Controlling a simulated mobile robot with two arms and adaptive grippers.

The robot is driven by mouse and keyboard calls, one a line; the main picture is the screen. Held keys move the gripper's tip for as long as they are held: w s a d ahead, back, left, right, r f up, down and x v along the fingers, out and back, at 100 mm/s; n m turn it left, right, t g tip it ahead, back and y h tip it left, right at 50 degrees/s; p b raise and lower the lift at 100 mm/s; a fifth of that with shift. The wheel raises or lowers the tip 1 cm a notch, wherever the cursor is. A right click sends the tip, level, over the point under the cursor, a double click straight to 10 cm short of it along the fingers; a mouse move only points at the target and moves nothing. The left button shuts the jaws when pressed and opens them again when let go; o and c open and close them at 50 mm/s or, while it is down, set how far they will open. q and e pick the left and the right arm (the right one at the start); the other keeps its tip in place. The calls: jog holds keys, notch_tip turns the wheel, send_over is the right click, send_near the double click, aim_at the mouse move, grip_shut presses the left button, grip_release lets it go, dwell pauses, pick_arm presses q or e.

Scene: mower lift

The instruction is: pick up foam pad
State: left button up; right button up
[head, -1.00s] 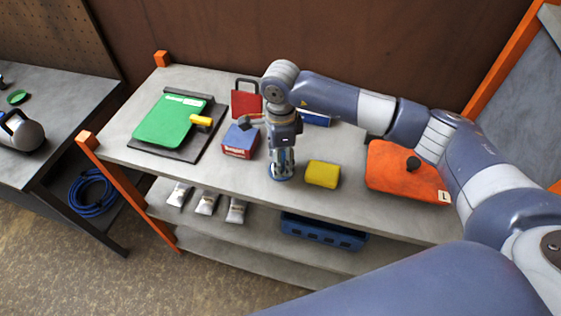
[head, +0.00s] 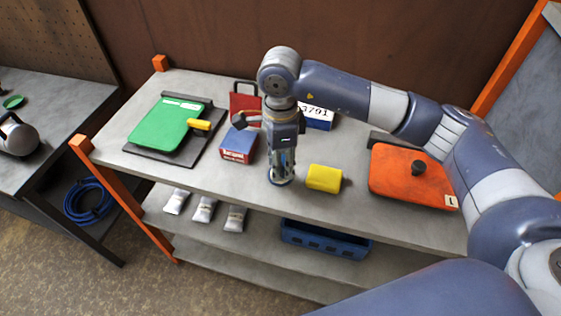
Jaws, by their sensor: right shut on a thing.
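My right gripper (head: 281,179) points straight down at the middle of the table, left of a yellow block (head: 323,178). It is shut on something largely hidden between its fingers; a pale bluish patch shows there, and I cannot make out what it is. The yellow block is soft-edged and lies on the tabletop, with a narrow strip of bare table between it and the fingers. I cannot tell for sure which thing is the foam pad. My left gripper is not in view.
The table (head: 240,185) also bears a green pad (head: 166,124) on a dark board, a blue-and-red box (head: 239,144), a red item (head: 245,103), a numbered blue-white box (head: 316,115) and an orange case (head: 405,178).

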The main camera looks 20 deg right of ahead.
jog(key=s+a+r+b, duration=0.1)
jog(key=s+a+b, duration=0.3)
jog(key=s, duration=0.8)
jog(key=shift+s+r, duration=0.25)
jog(key=o, duration=0.3)
jog(key=shift+c, duration=0.9)
jog(key=shift+w, duration=0.1)
